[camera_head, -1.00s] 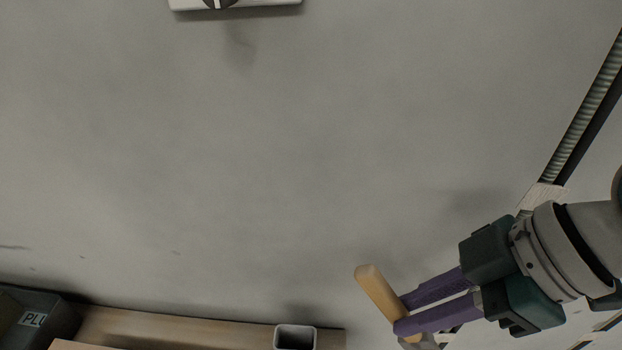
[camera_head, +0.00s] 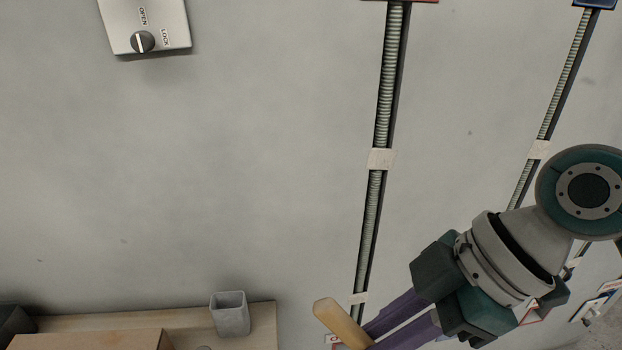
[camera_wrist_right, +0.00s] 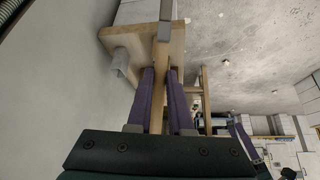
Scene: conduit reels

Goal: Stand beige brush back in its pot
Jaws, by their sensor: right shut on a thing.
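The beige brush (camera_head: 338,321) is held in my right gripper (camera_head: 368,342). Its rounded wooden handle end points up and left in the head view, and the rest of it runs down out of the picture. In the right wrist view the brush (camera_wrist_right: 158,113) lies between the two purple fingers of the right gripper (camera_wrist_right: 160,72). The pot (camera_head: 229,316) is a grey, square, open-topped cup on the wooden bench, left of the gripper and apart from it. A pale pot (camera_wrist_right: 120,63) also shows in the wrist view. My left gripper is out of view.
The wooden bench (camera_head: 262,317) ends left of my gripper, with a wooden box (camera_head: 100,341) in front and a dark bin (camera_head: 14,324) at far left. A lock switch plate (camera_head: 146,22) and vertical conduits (camera_head: 384,100) are on the grey wall. Wall space above the pot is clear.

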